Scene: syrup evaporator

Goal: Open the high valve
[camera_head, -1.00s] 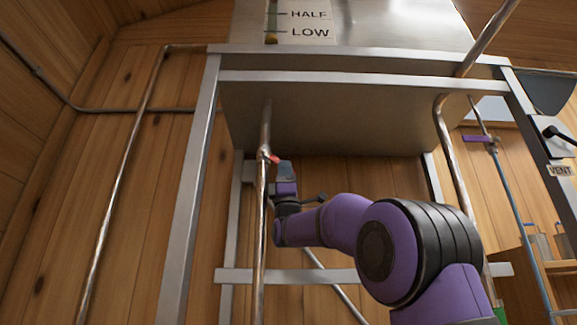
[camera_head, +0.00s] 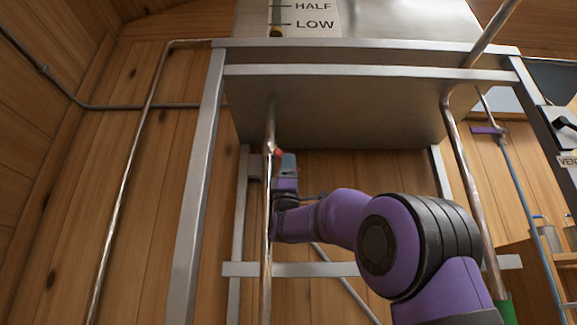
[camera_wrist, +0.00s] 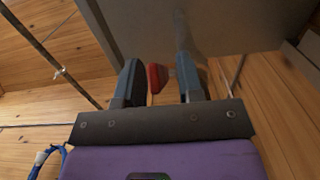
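The valve has a small red handle (camera_head: 277,152) on a vertical copper pipe (camera_head: 268,220) under the metal tank. In the wrist view the red handle (camera_wrist: 157,77) lies between my two fingers, nearer the left one. My gripper (camera_head: 287,160) is just right of the pipe, at the height of the handle. In the wrist view my gripper (camera_wrist: 160,82) is open, with a clear gap on the handle's right side. Whether the left finger touches the handle I cannot tell.
The metal tank (camera_head: 350,110) hangs just above my gripper. A frame leg (camera_head: 200,160) stands to the left, and another copper pipe (camera_head: 465,180) to the right. A purple-handled valve (camera_head: 488,130) sits on a thin pipe farther right.

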